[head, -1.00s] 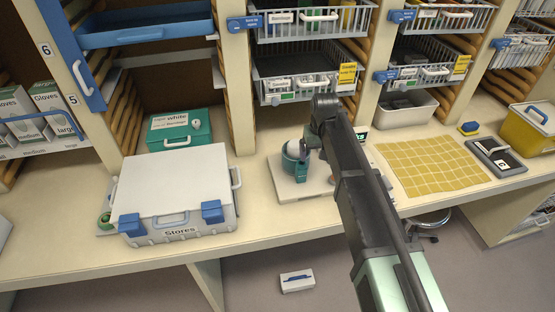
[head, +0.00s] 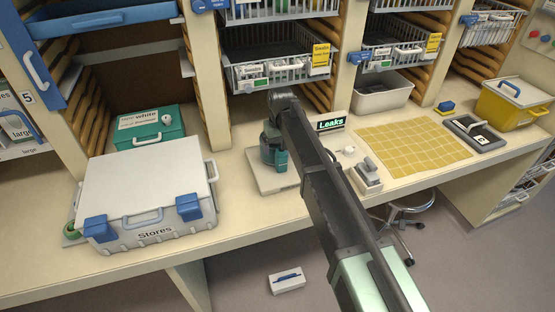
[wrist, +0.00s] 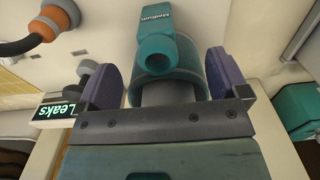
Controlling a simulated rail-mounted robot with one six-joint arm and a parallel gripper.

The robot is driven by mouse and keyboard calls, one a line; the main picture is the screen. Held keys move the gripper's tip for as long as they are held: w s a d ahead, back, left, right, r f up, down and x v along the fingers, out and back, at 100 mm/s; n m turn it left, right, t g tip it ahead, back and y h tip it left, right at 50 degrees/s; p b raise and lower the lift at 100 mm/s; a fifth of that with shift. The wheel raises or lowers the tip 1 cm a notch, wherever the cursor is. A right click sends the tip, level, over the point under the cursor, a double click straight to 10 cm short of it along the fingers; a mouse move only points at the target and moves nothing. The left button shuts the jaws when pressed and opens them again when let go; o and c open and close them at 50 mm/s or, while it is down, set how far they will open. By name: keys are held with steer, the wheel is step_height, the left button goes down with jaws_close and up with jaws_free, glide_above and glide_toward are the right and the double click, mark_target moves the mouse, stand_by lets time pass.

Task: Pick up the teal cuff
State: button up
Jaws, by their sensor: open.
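The teal cuff (head: 281,161) stands on a pale platform (head: 262,181) on the bench, left of the "Leaks" display (head: 331,124). My arm hides part of it in the head view. In the wrist view the cuff (wrist: 160,55) is a teal ring with a protruding tab marked "Medium", around a grey cylinder. My gripper (wrist: 167,78) is open, with one purple finger pad on each side of the cuff.
A white "Stores" case (head: 145,190) is on the left, with a green box (head: 150,130) behind it. A yellow gridded mat (head: 412,145) and a small grey device (head: 366,176) are on the right. Wire baskets (head: 275,68) hang above the cuff.

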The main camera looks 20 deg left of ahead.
step_height(320, 180, down, 3)
steer(key=shift+f+b, duration=0.1)
steer(key=shift+b, duration=0.55)
steer(key=shift+r, duration=0.3)
steer(key=c, duration=1.6)
steer(key=shift+o, duration=0.2)
steer(key=shift+r+p, duration=0.1)
steer(key=shift+p, duration=0.2)
step_height(320, 180, up, 20)
steer(key=p, duration=2)
